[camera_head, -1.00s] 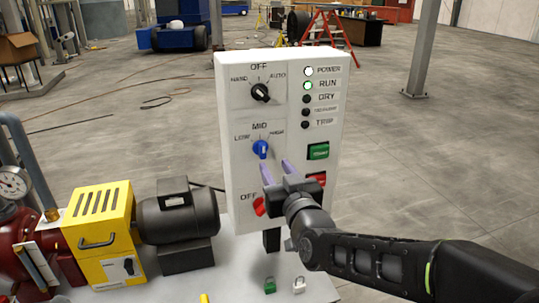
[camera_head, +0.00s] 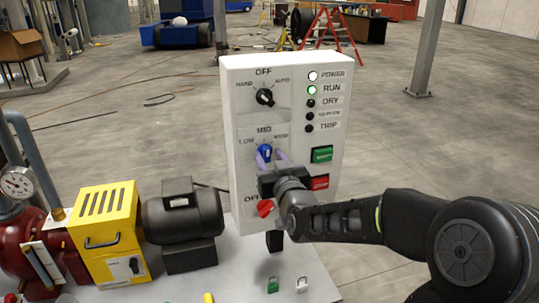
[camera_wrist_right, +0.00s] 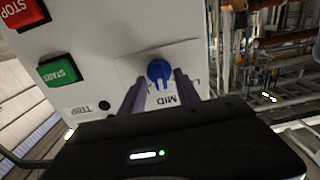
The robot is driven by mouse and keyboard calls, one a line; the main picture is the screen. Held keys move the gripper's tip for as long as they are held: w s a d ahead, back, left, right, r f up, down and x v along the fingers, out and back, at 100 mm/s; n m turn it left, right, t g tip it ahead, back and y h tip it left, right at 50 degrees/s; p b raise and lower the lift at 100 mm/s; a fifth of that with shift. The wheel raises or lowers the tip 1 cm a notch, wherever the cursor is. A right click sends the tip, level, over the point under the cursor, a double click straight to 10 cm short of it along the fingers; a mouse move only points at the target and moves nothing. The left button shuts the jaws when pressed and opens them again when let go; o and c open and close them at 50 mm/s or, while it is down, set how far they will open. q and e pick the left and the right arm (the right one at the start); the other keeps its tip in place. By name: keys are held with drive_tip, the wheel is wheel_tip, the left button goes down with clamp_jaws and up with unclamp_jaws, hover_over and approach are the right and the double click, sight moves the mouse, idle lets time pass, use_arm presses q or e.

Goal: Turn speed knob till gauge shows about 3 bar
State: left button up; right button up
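The blue speed knob (camera_head: 265,152) sits on the white control panel (camera_head: 240,200) under the MID label, between LOW and HIGH. It also shows in the right wrist view (camera_wrist_right: 159,71). My right gripper (camera_head: 268,160) is at the knob with its two purple fingers apart. In the wrist view the open fingers (camera_wrist_right: 160,92) point at the knob, one on each side of its lower part; I cannot tell whether they touch it. The pressure gauge (camera_head: 16,184) is at the left edge on the red pump; its reading is too small to tell. My left gripper is not in view.
The panel also has a black selector (camera_head: 265,97), a green start button (camera_head: 321,154), a red stop button (camera_head: 319,183) and a red switch (camera_head: 265,208) close to my gripper. POWER and RUN lamps are lit. A motor (camera_head: 182,215) and yellow guard (camera_head: 103,222) stand left.

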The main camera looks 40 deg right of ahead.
drive_tip(key=shift+w, duration=0.1)
drive_tip(key=shift+c, duration=0.2)
clamp_jaws()
idle(0.4)
